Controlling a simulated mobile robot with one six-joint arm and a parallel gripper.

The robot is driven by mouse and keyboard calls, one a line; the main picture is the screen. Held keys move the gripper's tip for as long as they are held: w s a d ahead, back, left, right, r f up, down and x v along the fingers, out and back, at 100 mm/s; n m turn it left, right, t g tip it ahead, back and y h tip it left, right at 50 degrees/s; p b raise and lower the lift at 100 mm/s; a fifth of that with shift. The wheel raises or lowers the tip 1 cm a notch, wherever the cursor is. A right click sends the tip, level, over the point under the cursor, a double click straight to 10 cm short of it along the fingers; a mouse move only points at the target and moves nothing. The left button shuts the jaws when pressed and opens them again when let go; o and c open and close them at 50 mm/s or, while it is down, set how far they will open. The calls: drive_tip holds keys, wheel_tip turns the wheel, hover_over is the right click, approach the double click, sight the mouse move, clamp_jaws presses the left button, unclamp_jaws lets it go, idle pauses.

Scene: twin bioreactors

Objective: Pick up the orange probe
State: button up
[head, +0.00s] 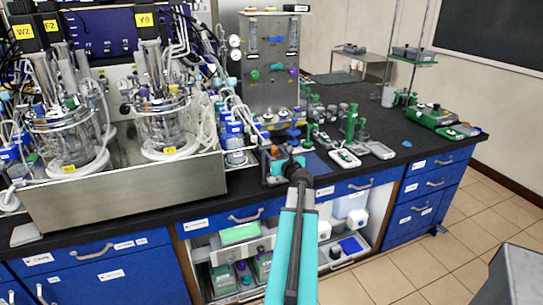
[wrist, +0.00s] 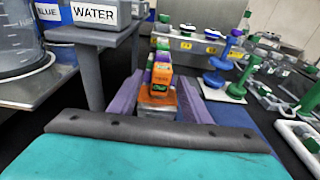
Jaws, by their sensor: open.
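An orange block-like piece, which looks like the orange probe (wrist: 161,78), stands straight ahead of my gripper (wrist: 157,101) in the wrist view. It has a dark label with green on its lower front. The two purple fingers are apart, one on each side of it. I cannot tell whether either finger touches it. Its lower part is partly hidden. In the head view my dark wrist (head: 298,172) is at the front edge of the black bench, and my arm hides much of the spot; a small orange-red patch (head: 274,150) shows just beyond.
Several coloured pieces stand in a row behind the probe. Left of it is a grey stand with a WATER box (wrist: 98,12). Blue and green pieces on a white base (wrist: 226,90) stand to the right. Glass bioreactors (head: 165,118) sit in a steel tray (head: 130,195).

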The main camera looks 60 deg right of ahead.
idle(0.4)
clamp_jaws()
drive_tip(key=shift+r, duration=0.15)
wheel_tip(320, 180, up, 18)
drive_tip(key=p, duration=0.1)
drive_tip(key=shift+p, duration=0.4)
idle(0.4)
idle(0.5)
drive_tip(key=shift+s, duration=0.1)
